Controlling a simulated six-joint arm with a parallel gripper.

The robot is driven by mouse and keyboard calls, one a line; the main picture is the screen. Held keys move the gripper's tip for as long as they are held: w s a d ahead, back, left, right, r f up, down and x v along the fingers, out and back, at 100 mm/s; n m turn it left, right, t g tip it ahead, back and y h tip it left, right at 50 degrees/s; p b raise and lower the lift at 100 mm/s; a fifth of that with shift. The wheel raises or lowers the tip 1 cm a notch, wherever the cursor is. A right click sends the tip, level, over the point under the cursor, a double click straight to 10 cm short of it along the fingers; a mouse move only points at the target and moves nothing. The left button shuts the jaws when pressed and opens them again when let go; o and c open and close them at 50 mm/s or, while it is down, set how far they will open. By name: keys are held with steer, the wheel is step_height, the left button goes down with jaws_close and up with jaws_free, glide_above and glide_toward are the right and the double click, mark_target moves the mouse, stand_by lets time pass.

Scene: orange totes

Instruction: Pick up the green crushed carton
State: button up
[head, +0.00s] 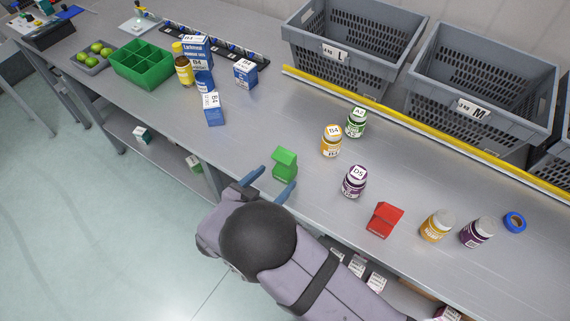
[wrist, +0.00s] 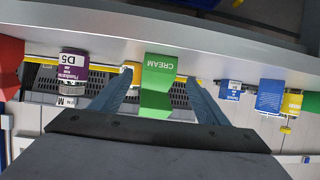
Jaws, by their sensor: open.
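The green crushed carton (head: 285,165) stands on the grey table near its front edge in the head view. In the wrist view the green carton (wrist: 158,82) appears upside down, with "CREAM" on its face, between the two blue fingers. My gripper (head: 269,183) is open, its fingers pointing at the carton from the front edge side. In the head view the fingertips are just short of the carton or beside its near side; I cannot tell whether they touch it. My gripper also shows in the wrist view (wrist: 160,85) with a finger on each side.
A purple D5 jar (head: 354,182), an orange B4 jar (head: 331,141) and a green A2 jar (head: 356,123) stand right of the carton. A red crushed carton (head: 384,219) lies further right. A blue B4 box (head: 213,109) is to the left. Grey crates (head: 350,60) stand behind.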

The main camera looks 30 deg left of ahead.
mark_target(281, 173)
steer(key=shift+w+f, duration=0.25)
steer(key=shift+w, duration=0.35)
steer(key=shift+w+p, duration=0.5)
steer(key=shift+p, duration=0.15)
steer(key=p+x, duration=0.1)
steer(key=x, duration=0.2)
steer(key=shift+w+d+p, duration=0.1)
steer(key=shift+p, duration=0.25)
steer(key=shift+w+f, duration=0.25)
steer(key=shift+w, duration=0.2)
steer(key=c, duration=1.1)
